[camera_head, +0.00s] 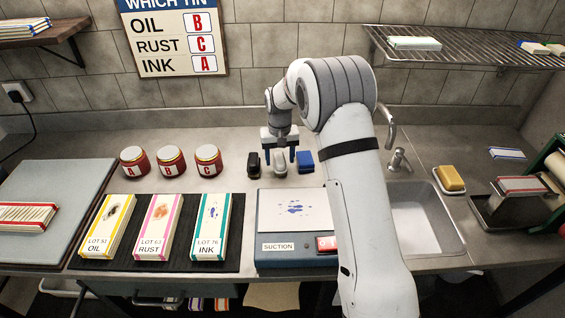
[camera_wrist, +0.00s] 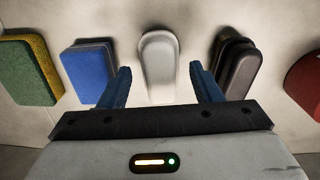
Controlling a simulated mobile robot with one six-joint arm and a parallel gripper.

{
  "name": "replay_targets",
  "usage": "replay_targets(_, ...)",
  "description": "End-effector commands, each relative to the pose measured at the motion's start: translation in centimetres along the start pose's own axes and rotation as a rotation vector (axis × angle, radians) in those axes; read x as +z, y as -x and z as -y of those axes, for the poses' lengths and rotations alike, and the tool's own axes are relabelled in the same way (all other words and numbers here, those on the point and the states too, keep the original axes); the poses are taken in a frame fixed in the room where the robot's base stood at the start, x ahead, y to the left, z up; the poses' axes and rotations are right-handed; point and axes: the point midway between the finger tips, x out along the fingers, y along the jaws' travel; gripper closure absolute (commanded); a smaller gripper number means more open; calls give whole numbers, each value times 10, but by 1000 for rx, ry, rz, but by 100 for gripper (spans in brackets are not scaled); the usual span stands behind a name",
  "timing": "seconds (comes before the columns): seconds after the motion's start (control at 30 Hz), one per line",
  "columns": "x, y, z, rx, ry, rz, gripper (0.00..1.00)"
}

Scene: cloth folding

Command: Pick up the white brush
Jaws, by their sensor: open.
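The white brush (camera_wrist: 160,64) lies on the counter between a blue block-shaped item and a dark brush. In the head view the white brush (camera_head: 281,160) is partly covered by my gripper (camera_head: 279,154), which points down over it. In the wrist view my gripper (camera_wrist: 158,84) is open, with one blue finger on each side of the white brush. A gap shows between each finger and the brush, and nothing is held. How high the fingertips are above the counter I cannot tell.
Close neighbours are the blue item (camera_wrist: 90,70) and the dark brush (camera_wrist: 237,66). A green and yellow sponge (camera_wrist: 30,68) lies farther left in the wrist view. Red tins (camera_head: 171,161) stand left in the head view. The suction plate (camera_head: 268,212) sits in front, the sink (camera_head: 425,225) right.

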Motion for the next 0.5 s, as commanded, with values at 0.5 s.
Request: replay_targets(0.5, -1, -25, 1, 0, 1, 0, 47)
